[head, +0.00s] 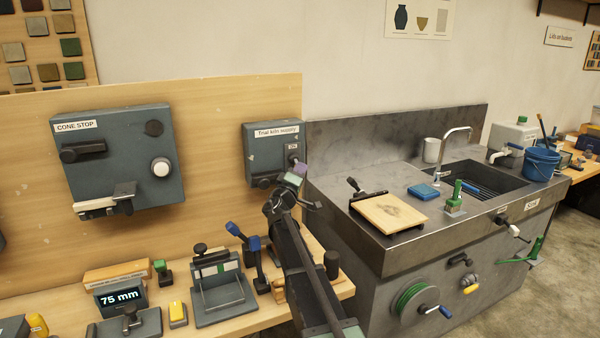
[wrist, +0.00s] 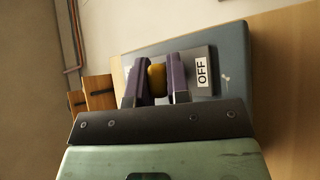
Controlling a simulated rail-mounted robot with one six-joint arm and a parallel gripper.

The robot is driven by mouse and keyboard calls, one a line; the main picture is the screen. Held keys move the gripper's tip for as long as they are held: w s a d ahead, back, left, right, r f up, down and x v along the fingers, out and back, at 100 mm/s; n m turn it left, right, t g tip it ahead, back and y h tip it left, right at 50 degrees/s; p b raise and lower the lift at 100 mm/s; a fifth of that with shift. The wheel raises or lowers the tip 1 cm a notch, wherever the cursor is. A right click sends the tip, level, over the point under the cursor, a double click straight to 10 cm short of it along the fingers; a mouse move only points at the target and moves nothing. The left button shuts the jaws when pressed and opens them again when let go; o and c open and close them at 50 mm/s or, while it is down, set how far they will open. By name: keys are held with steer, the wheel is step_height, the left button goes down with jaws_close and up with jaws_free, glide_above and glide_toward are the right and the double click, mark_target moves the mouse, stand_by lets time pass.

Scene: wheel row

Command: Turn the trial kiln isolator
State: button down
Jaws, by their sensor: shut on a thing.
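The grey box labelled "Trial kiln supply" (head: 262,150) is mounted on the wooden back panel, left of the sink. My gripper (head: 295,172) is at its right side in the head view and hides part of its front. In the wrist view the box (wrist: 234,50) lies behind my fingers. My gripper (wrist: 157,82) has its two purple fingers shut on a yellow-orange knob (wrist: 157,76), the isolator's grip. An "OFF" label (wrist: 202,73) sits on a dark plate just right of the fingers. The knob's far end and exact angle are hidden.
A larger "CONE STOP" box (head: 118,165) hangs to the left. Below, the bench holds a 75 mm display (head: 120,297), a grey stand (head: 220,295) and blue-topped levers (head: 254,243). A sink unit (head: 400,240) with a hose reel (head: 412,305) stands to the right.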

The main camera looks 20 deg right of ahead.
steer(key=shift+r, duration=0.1)
steer(key=n+y+p, duration=0.1)
steer(key=r+n+p, duration=0.1)
steer(key=p, duration=0.1)
steer(key=shift+s+r+y, duration=0.15)
steer(key=shift+s+y, duration=0.1)
steer(key=shift+y, duration=0.15)
steer(key=r+n+y+p, duration=0.1)
steer(key=p, duration=0.1)
steer(key=n+g+y+p, duration=0.1)
steer(key=p, duration=0.2)
steer(key=shift+s+r+n+p, duration=0.1)
steer(key=shift+r+n+p, duration=0.25)
steer(key=shift+n, duration=0.05)
steer(key=r+n+g+y+p, duration=0.1)
steer(key=n+g+p, duration=0.1)
steer(key=p, duration=0.2)
steer(key=shift+r+y+p, duration=0.15)
steer(key=shift+y+p, duration=0.15)
steer(key=shift+p, duration=0.1)
steer(key=n+g+p, duration=0.1)
steer(key=n+g+y+p, duration=0.1)
steer(key=p, duration=0.1)
steer(key=shift+w+r, duration=0.25)
steer(key=shift+w, duration=0.1)
steer(key=shift+p, duration=0.3)
steer(key=c, duration=1.1)
jaws_free()
